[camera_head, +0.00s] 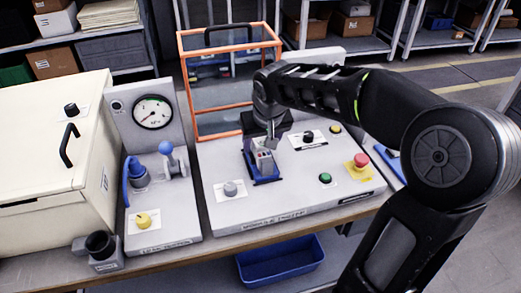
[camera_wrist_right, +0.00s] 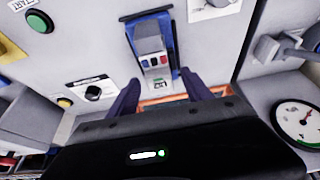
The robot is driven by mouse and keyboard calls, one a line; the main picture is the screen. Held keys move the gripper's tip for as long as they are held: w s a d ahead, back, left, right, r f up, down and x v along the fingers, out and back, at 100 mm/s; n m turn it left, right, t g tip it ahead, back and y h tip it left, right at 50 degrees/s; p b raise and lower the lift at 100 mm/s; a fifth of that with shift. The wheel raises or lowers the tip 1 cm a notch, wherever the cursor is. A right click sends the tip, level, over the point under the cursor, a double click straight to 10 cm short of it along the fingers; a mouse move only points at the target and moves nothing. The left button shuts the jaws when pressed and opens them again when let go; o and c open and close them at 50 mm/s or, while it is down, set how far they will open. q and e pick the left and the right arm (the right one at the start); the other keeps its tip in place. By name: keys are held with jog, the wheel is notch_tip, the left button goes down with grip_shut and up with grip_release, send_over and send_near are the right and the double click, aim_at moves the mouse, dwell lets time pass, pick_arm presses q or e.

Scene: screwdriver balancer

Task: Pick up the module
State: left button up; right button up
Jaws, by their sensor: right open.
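The module (camera_head: 264,162) is a small grey block with red and blue marks on its face. It sits in a blue holder (camera_head: 267,181) on the sloped grey panel. In the right wrist view the module (camera_wrist_right: 152,45) lies in the blue holder, just beyond the fingertips. My right gripper (camera_head: 267,145) is above and behind the module in the head view. My left gripper is in neither view.
The panel (camera_head: 220,215) carries a red emergency button (camera_head: 361,160), a green button (camera_head: 325,178) and knobs. An orange-framed guard (camera_head: 183,90) stands behind. A gauge panel (camera_head: 140,150) and cream box (camera_head: 45,150) stand left. A blue bin (camera_head: 280,262) is below.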

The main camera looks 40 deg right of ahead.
jog(key=shift+w+d+f, duration=0.1)
jog(key=shift+w+f, duration=0.1)
jog(key=shift+f, duration=0.35)
jog(key=shift+c, duration=0.4)
grip_shut()
dwell(0.5)
